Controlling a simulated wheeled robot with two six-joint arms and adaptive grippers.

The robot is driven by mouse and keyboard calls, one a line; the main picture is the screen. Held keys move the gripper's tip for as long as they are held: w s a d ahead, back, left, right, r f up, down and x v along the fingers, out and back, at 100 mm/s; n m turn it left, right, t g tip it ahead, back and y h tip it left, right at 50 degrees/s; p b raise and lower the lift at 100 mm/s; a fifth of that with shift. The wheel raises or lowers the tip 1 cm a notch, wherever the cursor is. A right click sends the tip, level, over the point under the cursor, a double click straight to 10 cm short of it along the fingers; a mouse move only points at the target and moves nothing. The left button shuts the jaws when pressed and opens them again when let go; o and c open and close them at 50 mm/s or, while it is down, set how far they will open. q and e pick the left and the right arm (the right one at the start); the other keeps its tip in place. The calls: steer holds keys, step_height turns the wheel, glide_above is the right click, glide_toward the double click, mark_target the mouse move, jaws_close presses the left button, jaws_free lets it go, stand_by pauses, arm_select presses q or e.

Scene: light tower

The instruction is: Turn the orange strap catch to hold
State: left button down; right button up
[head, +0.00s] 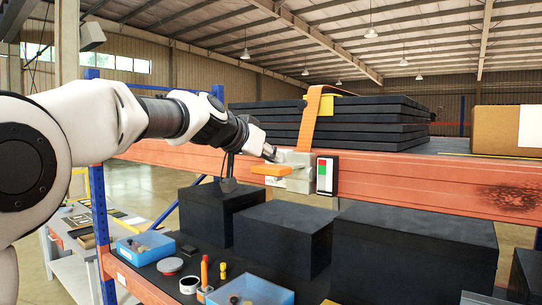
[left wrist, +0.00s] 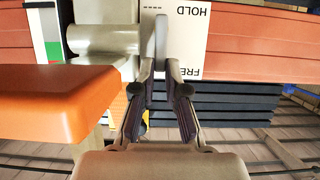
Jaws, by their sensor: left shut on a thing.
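The strap catch on the orange rack beam has a light grey body (head: 300,173) and an orange handle (head: 272,170) that sticks out to the left, about level. An orange strap (head: 314,115) runs down to it over the dark stack. My left gripper (head: 270,153) is at the catch, just above the handle. In the left wrist view, its fingers (left wrist: 158,75) are closed on a thin grey tab (left wrist: 161,38) in front of an upside-down label (left wrist: 188,40) reading HOLD and part of FREE. The orange handle lies left of the fingers there. My right gripper is not visible.
A red, white and green indicator plate (head: 327,175) is right of the catch. Black slabs (head: 370,120) are stacked on the beam, with a cardboard box (head: 508,130) at right. Dark crates (head: 412,250) and blue bins (head: 146,248) stand on the shelf below.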

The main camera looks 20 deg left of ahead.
arm_select(q)
steer(key=shift+a, duration=0.1)
steer(key=w+a+f+n+h+b, duration=0.1)
steer(key=a+f+n+h+b, duration=0.3)
steer(key=n, duration=0.9)
steer(key=shift+w+a+f+n+t+h+b, duration=0.25)
steer(key=shift+w+f+n+t+h+b, duration=0.15)
steer(key=shift+h+b, duration=1.75)
steer(key=shift+y+b, duration=0.35)
steer(key=shift+b, duration=0.1)
steer(key=c, duration=1.5)
jaws_free()
steer(key=v, duration=1.1)
steer(key=shift+a, duration=0.1)
